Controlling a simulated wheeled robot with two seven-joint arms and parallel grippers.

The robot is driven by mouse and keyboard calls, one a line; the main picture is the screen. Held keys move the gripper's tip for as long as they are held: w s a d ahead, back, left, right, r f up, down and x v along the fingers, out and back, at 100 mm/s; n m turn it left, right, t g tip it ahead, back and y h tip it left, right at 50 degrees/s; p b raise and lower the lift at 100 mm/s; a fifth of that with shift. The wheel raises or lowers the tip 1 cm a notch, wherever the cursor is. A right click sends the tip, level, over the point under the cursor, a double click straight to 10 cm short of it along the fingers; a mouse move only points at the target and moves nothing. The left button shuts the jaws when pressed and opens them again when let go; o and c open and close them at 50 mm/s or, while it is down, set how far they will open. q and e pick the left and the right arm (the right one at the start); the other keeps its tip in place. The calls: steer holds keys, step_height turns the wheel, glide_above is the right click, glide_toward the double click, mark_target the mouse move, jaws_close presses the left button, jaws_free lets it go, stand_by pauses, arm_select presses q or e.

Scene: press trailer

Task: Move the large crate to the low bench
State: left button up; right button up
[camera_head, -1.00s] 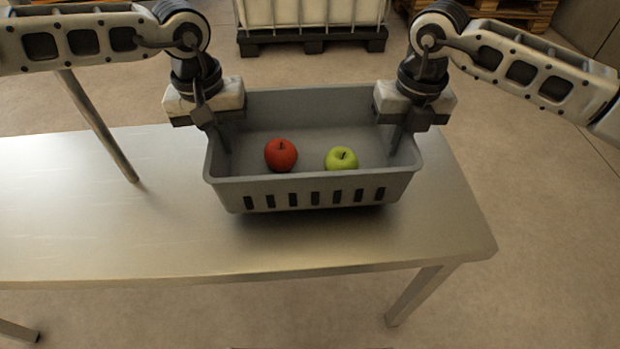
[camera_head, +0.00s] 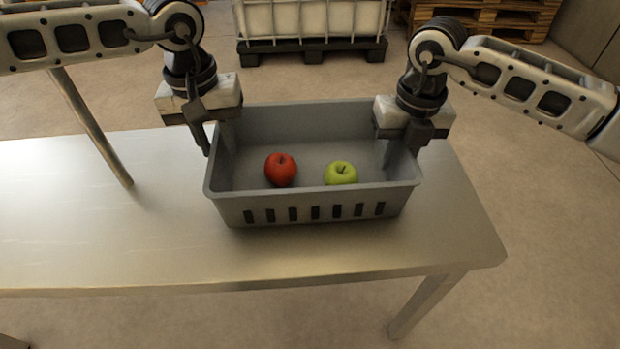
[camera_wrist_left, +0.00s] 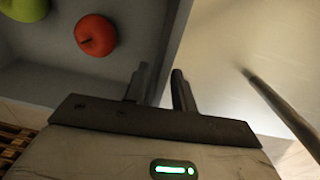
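The large grey crate (camera_head: 315,204) rests level on a metal-topped bench (camera_head: 100,225), near its right end. A red apple (camera_head: 281,170) and a green apple (camera_head: 341,173) lie inside. My left gripper (camera_head: 217,150) is at the crate's left wall. Its fingers are apart, one inside the wall and one outside; the left wrist view (camera_wrist_left: 160,70) shows a gap between them with the rim there. My right gripper (camera_head: 400,156) is at the right wall, with fingers that look apart on either side of the rim. Its inner finger is partly hard to see.
A white tank on a dark pallet (camera_head: 312,50) and wooden pallets (camera_head: 490,15) stand on the floor behind.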

steer(key=shift+r, duration=0.25)
arm_select(q)
step_height(320, 180, up, 9)
steer(key=shift+a, duration=0.3)
arm_select(e)
step_height(320, 180, up, 12)
steer(key=shift+d+f, duration=0.2)
steer(key=shift+d, duration=0.15)
